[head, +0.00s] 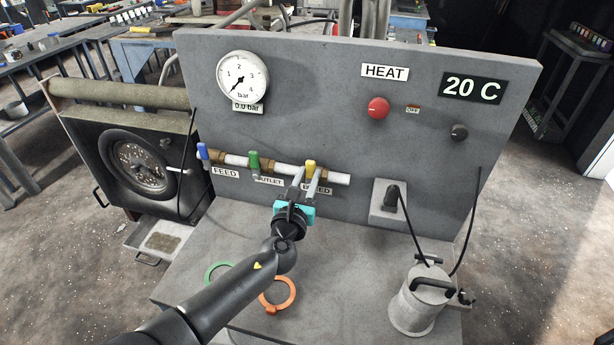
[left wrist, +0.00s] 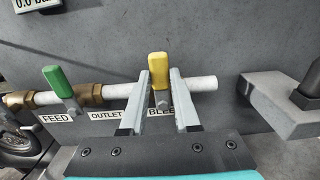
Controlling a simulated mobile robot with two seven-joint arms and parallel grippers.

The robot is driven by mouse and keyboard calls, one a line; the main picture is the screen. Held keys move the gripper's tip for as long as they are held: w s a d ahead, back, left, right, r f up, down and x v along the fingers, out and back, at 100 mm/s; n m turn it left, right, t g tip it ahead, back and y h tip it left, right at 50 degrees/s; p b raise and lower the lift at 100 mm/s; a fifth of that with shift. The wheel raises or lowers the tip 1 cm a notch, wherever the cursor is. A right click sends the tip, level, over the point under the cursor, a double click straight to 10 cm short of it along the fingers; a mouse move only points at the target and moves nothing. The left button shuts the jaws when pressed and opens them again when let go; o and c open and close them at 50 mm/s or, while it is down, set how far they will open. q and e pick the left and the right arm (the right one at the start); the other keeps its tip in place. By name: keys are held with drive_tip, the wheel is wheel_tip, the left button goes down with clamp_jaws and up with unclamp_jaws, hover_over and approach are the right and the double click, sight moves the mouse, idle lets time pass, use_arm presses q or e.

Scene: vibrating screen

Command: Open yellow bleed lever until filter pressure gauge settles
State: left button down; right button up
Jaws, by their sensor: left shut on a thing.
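The yellow bleed lever (head: 310,165) stands roughly upright on the pipe, above the partly covered BLEED label (head: 317,188). My left gripper (head: 306,180) is at the lever and shut on it. In the left wrist view the yellow lever (left wrist: 159,70) shows between the two grey fingers of my left gripper (left wrist: 161,78). The round pressure gauge (head: 243,78) has its needle at the low end, and the readout under it (head: 248,107) shows 0.0 bar. My right gripper is not in view.
A blue FEED lever (head: 203,152) and a green OUTLET lever (head: 254,160) sit left on the same pipe (head: 338,178). A red knob (head: 378,108) and a 20 C display (head: 473,88) are at right. Green and orange rings (head: 277,295) and a metal canister (head: 419,300) are on the bench.

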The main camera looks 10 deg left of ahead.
use_arm(q)
drive_tip(key=c, duration=0.6)
unclamp_jaws()
drive_tip(key=shift+c, duration=0.2)
drive_tip(key=shift+s, duration=0.1)
drive_tip(key=s, duration=1.5)
drive_tip(key=shift+a, duration=0.25)
